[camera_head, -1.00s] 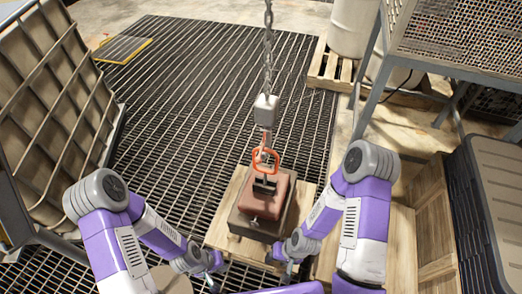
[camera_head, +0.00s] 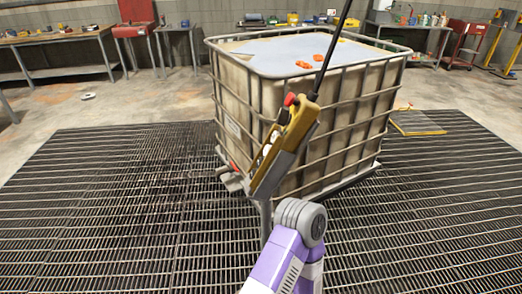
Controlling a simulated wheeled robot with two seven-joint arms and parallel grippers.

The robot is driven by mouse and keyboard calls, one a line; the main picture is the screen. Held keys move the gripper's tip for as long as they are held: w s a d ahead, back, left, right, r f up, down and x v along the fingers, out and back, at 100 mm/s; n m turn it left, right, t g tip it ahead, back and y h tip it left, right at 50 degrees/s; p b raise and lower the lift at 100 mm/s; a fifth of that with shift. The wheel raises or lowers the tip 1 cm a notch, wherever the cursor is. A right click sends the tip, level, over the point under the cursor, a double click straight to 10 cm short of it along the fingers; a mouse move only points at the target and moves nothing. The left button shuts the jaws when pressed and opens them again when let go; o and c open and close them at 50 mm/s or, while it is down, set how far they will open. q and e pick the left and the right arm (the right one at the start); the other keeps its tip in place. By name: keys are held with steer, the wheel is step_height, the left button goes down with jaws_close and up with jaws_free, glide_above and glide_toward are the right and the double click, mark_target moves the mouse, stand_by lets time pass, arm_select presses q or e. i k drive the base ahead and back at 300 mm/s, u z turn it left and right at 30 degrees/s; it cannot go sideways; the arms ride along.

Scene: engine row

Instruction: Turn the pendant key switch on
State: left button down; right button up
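A yellow control pendant (camera_head: 299,124) stands tilted in the middle of the view, seen from its side, with a black cable (camera_head: 335,40) rising from its top. A red button (camera_head: 290,99) sits near its upper end, with small pale and dark controls below it. I cannot make out which control is the key switch or how it is set. The pendant rests against a grey holder (camera_head: 270,182) on a post. One of my arms, with a grey joint and purple link, rises from the bottom just below the holder. Neither gripper shows.
A caged tank (camera_head: 235,98) stands right behind the pendant, with orange pieces (camera_head: 304,64) on its top. Dark floor grating (camera_head: 110,200) lies open at both sides. Workbenches (camera_head: 55,37) line the back wall.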

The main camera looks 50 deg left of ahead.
mark_target(285, 116)
steer(key=z, duration=0.95)
steer(key=k, duration=1.05)
steer(key=u, duration=2.3)
steer(key=i, duration=0.35)
steer(key=z, duration=0.1)
